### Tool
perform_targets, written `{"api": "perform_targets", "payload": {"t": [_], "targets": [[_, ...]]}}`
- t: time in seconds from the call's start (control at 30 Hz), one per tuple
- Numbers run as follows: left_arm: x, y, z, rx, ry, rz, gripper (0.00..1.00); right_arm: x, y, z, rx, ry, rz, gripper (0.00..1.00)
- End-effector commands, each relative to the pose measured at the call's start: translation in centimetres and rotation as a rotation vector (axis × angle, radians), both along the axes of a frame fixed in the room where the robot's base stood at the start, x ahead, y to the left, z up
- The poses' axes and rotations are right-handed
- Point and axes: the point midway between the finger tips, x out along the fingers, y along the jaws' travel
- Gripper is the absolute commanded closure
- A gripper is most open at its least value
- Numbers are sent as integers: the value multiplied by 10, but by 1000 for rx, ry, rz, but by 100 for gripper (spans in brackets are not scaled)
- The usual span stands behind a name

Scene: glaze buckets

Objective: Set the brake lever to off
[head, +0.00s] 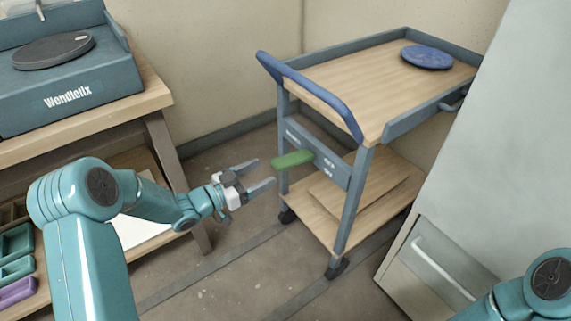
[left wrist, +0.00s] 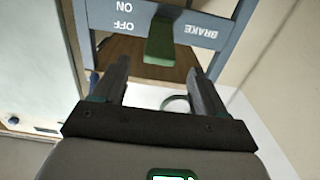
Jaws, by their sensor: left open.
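The green brake lever (head: 292,159) sticks out from a blue-grey panel (head: 335,170) on the end of a cart. In the left wrist view the lever (left wrist: 160,45) lies ahead, between the lines of the two fingers. The panel (left wrist: 105,14) there shows ON, OFF and BRAKE upside down. I cannot tell which mark the lever is set to. My left gripper (head: 264,173) is open and empty, its fingertips just short of the lever's free end; it also shows in the left wrist view (left wrist: 159,68). My right gripper is out of view.
The cart (head: 345,75) has a blue handle (head: 310,92), a blue disc (head: 427,57) on top, a lower shelf and wheels. A workbench (head: 90,121) with a wheel unit stands left. A grey cabinet (head: 480,150) stands right. Open floor lies between.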

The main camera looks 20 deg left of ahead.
Motion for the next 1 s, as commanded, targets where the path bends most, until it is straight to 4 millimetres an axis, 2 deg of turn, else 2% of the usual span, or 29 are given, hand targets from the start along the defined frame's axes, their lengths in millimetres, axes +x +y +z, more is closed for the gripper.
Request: {"api": "perform_targets", "payload": {"t": [0.03,0.17,0.4,0.57,0.8,0.87,1.0], "targets": [[10,-10,-3,-1,-2,-5,28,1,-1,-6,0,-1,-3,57],[34,-29,-3,-1,-1,-5,28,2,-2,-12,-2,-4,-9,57],[65,-50,-2,0,0,-1,28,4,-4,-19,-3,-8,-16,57],[73,-55,-1,-2,1,-1,28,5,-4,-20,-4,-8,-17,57],[74,-54,-1,-1,2,0,28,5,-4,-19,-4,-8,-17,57],[74,-54,-1,-1,2,0,44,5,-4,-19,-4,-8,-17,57],[74,-54,-1,-1,2,0,90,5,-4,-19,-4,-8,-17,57]]}}
